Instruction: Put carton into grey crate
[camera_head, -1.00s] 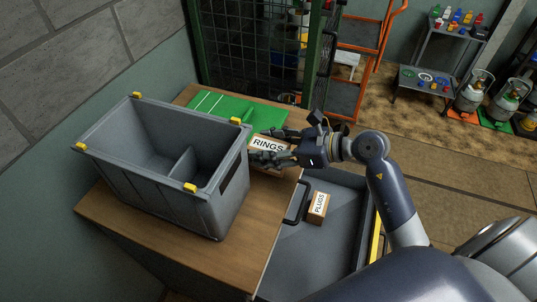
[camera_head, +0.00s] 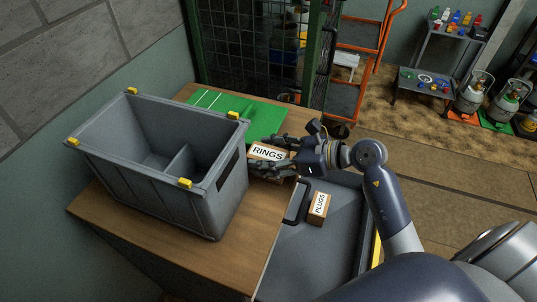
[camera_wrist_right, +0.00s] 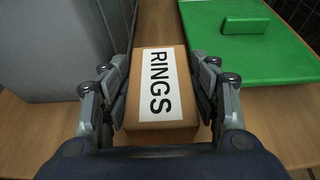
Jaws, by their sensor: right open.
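The brown carton labelled RINGS (camera_head: 268,153) lies on the wooden table, just right of the grey crate (camera_head: 153,189). The carton also shows in the right wrist view (camera_wrist_right: 158,62), label up. My right gripper (camera_head: 254,154) is open, with one finger on each side of the carton. In the right wrist view the fingertips (camera_wrist_right: 158,78) flank its sides, with a narrow gap showing on the right side. Whether the fingers touch it on the left is hard to tell. The crate is open at the top, with a low divider inside, and looks empty where I can see in. My left gripper is not in view.
A green board (camera_head: 240,113) lies behind the carton. A second carton, labelled PLUGS (camera_head: 318,207), sits lower in a grey cart (camera_head: 336,232) right of the table. A mesh cage (camera_head: 250,50) stands behind the table. The crate's wall rises close beside the gripper.

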